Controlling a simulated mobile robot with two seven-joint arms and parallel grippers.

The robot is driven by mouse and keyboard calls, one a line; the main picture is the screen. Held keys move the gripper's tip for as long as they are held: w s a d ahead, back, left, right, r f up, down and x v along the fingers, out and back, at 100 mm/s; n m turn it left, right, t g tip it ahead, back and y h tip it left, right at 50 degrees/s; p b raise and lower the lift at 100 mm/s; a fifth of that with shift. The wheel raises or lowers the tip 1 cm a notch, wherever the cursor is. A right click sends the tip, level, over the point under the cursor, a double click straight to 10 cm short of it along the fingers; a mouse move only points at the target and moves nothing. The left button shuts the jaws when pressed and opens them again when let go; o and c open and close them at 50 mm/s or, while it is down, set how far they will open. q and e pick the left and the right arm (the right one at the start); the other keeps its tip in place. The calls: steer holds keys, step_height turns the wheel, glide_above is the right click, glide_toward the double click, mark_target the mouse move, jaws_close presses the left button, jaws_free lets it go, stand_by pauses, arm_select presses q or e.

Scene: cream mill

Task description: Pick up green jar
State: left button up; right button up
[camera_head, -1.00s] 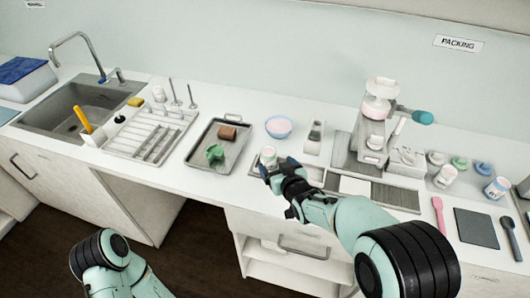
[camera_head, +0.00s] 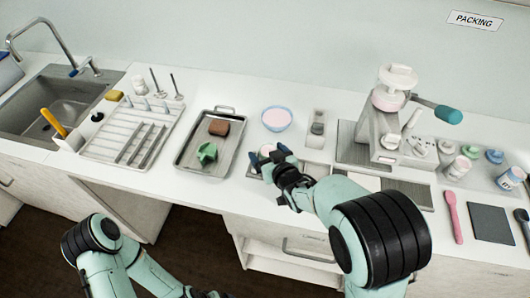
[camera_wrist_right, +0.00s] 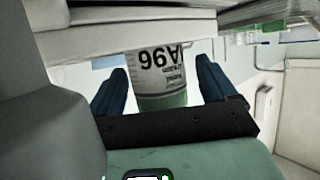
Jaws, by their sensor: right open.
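The jar with a green lower part and a white printed label (camera_wrist_right: 163,75) stands between the two blue fingers of my right gripper (camera_wrist_right: 165,92) in the right wrist view. The label's print appears upside down there. In the head view my right gripper (camera_head: 266,160) is at the jar, near the counter's front edge, and mostly hides it; a bit of its pale top (camera_head: 267,149) shows. The right gripper is open, with fingers on either side of the jar. My left arm is at the lower left; only a dark bit of its gripper (camera_head: 205,294) shows at the bottom edge.
Left of the jar is a metal tray (camera_head: 184,160) with a green piece (camera_head: 207,152) and a brown block (camera_head: 219,128). A blue-rimmed bowl (camera_head: 277,118) is behind the jar. A mill (camera_head: 378,125) stands to the right. A drying rack (camera_head: 95,150) and sink are far left.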

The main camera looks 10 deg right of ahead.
steer(key=shift+s, duration=0.2)
steer(key=c, duration=1.1)
steer(key=shift+r, duration=0.1)
